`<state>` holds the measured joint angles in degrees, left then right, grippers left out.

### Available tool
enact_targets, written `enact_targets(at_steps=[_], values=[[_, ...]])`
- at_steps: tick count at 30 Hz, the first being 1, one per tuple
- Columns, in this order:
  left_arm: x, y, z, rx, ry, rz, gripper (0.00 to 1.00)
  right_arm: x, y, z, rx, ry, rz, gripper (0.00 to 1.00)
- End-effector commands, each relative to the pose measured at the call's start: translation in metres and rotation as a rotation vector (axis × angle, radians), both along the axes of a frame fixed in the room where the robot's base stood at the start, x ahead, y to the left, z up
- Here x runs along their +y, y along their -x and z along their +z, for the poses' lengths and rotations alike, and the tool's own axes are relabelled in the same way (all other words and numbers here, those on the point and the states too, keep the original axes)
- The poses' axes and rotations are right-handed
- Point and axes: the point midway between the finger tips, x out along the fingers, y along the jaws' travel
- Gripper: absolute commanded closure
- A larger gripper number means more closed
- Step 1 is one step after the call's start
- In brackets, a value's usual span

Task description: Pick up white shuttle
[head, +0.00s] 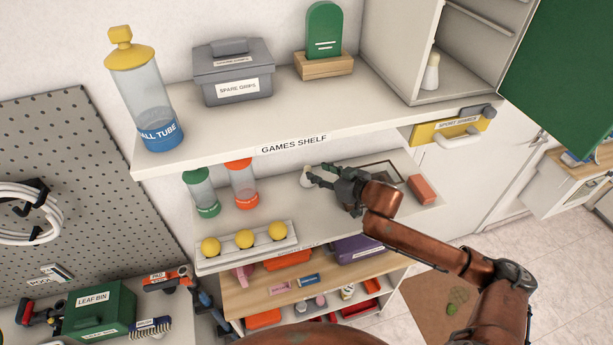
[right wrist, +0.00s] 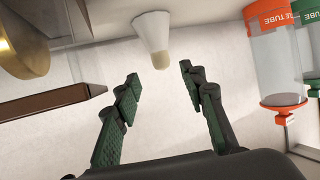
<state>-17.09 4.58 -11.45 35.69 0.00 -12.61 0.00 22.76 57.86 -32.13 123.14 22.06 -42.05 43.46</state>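A white shuttle (head: 305,179) stands on the middle shelf, just left of my right gripper's fingertips (head: 314,175). In the right wrist view the white shuttle (right wrist: 152,33) shows as a pale cone with a tan tip, lying beyond the gap between the two fingers (right wrist: 159,75). The fingers are spread, with nothing between them, and do not appear to touch the shuttle. A second white shuttle (head: 431,74) stands in the open cabinet at the upper right. My left gripper is in neither view.
A green tube (head: 201,190) and an orange tube (head: 242,185) stand left of the shuttle; the orange tube also shows in the right wrist view (right wrist: 278,60). A tray (head: 283,246) with yellow balls lies in front. A framed item (head: 381,172) and a reddish block (head: 421,188) are to the right.

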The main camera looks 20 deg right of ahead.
Motion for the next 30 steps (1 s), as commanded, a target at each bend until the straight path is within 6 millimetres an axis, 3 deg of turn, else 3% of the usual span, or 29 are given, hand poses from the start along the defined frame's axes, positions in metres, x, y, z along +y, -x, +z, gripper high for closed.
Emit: enact_targets(at_steps=[9,19,30], values=[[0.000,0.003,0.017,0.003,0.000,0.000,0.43,0.021,-0.037,-0.009,-0.001,0.000,0.000,0.62],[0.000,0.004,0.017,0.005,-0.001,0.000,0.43,0.025,-0.042,-0.013,-0.001,0.001,0.005,0.62],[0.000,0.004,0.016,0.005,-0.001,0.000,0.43,0.025,-0.042,-0.013,-0.001,0.001,0.004,0.88]])
